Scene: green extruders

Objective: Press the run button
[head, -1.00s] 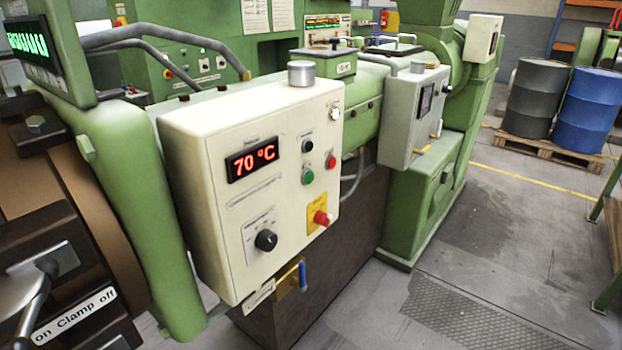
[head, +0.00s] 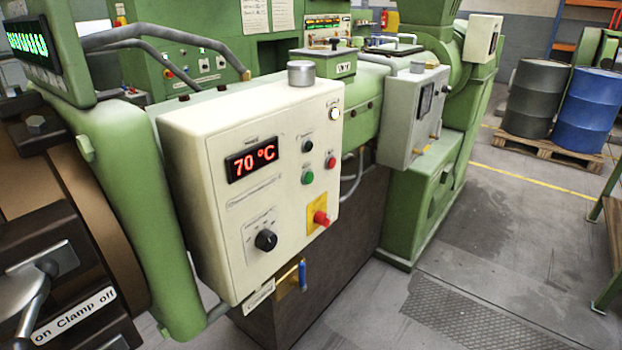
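A cream control box (head: 215,145) is mounted on the side of the green extruder. Its front has a red display (head: 252,159) reading 70 °C and a black rotary knob (head: 265,240). A green button (head: 307,178) sits below a dark button (head: 307,145), with a red button (head: 330,162) to the right. A red emergency stop (head: 321,218) stands on a yellow plate. A white lamp (head: 334,114) is lit at the upper right. The small labels are too blurred to tell which is the run button. Neither gripper is in view.
A grey box (head: 400,115) is fixed further along the machine. A dark drum (head: 537,98) and a blue drum (head: 588,110) stand on a wooden pallet (head: 545,149) at the back right. The floor (head: 470,250) right of the machine is mostly clear.

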